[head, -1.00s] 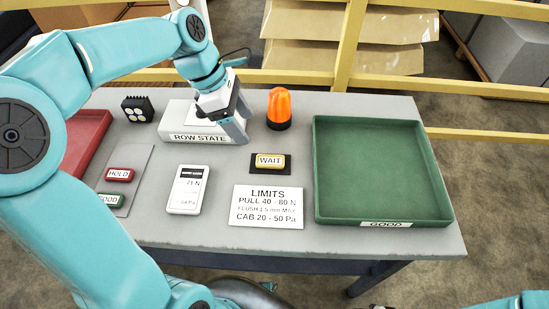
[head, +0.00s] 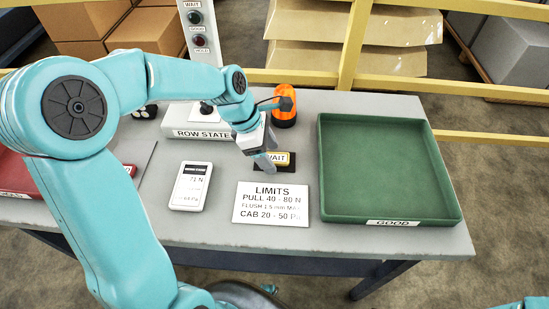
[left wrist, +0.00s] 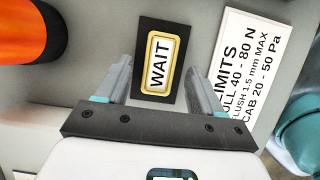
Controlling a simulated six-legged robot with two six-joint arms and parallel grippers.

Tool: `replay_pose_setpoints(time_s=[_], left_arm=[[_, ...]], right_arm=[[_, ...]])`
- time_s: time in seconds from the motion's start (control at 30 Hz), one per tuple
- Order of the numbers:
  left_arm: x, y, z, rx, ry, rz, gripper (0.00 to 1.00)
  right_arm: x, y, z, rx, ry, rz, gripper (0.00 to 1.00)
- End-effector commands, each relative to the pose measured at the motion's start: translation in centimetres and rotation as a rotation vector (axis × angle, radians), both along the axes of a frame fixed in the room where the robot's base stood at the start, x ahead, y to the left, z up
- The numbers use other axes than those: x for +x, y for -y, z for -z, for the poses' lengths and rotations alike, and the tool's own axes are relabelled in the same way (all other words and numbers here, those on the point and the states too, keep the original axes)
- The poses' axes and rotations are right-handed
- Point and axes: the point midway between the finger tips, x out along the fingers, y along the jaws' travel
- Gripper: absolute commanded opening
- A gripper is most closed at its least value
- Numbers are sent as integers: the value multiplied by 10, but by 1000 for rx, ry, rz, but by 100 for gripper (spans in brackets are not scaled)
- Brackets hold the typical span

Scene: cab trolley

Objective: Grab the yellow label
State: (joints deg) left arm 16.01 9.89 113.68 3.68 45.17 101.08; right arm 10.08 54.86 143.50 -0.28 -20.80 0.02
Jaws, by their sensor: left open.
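The yellow label (head: 283,158) reads WAIT and lies on a small black pad (head: 286,170) on the table. In the head view my left gripper (head: 268,165) is over its left part and hides some of it. In the left wrist view the yellow label (left wrist: 160,63) is in full sight, with a white face and yellow rim. There my left gripper (left wrist: 163,80) is open, one finger on each side of the pad, with nothing between the fingertips but the label ahead. I cannot tell the exact height above it. My right gripper is not in view.
A white LIMITS card (head: 271,204) lies just in front of the label. An orange beacon (head: 284,112) stands behind it. A green GOOD tray (head: 391,222) is at the right, a handheld gauge (head: 191,186) at the left, and the ROW STATE box (head: 196,132) behind left.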

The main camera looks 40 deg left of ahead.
Motion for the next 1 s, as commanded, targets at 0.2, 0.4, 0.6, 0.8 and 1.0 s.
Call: replay_pose_setpoints(time_s=[0.2, 0.4, 0.6, 0.8, 1.0], left_arm=[[0, 0, 0, 0, -1, 0, 21], [0, 0, 0, 0, -1, 0, 7], [0, 0, -4, 0, 0, 0, 7], [1, -1, -30, 1, 5, 0, 7], [1, 0, -87, 2, 7, 1, 7]], right_arm=[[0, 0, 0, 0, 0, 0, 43], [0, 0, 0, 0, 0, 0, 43], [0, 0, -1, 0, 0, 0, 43], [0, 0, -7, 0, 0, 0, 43], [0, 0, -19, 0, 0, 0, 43]])
